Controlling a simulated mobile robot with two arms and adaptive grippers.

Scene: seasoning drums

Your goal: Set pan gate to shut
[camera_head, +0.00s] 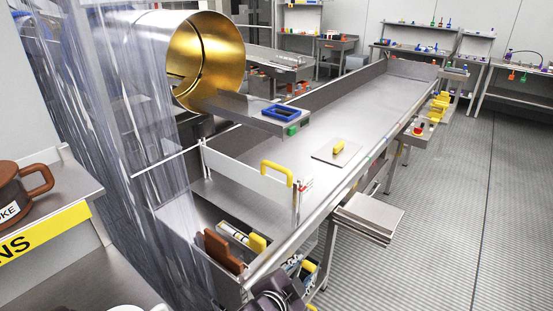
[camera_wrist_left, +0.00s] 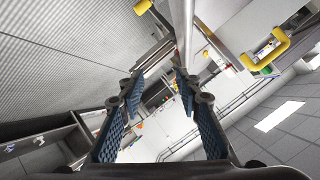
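The pan gate (camera_head: 245,174) is a pale upright panel standing across the near part of the long steel pan (camera_head: 345,120), with a yellow handle (camera_head: 277,168) on its top right edge. Small coloured marks (camera_head: 306,187) sit by its right end; I cannot read its setting. My left gripper (camera_head: 276,298) is at the bottom of the head view, nearer than the gate and apart from it. In the left wrist view, its blue-padded fingers (camera_wrist_left: 160,95) are spread and empty. The yellow handle (camera_wrist_left: 265,52) shows there at upper right. My right gripper is not in view.
A brass-lined drum (camera_head: 212,60) opens over the pan's left side. A yellow-handled plate (camera_head: 338,149) lies inside the pan. Below the gate, a bin holds brown and yellow tools (camera_head: 224,250). A small side shelf (camera_head: 370,216) juts out right. The ribbed floor at right is clear.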

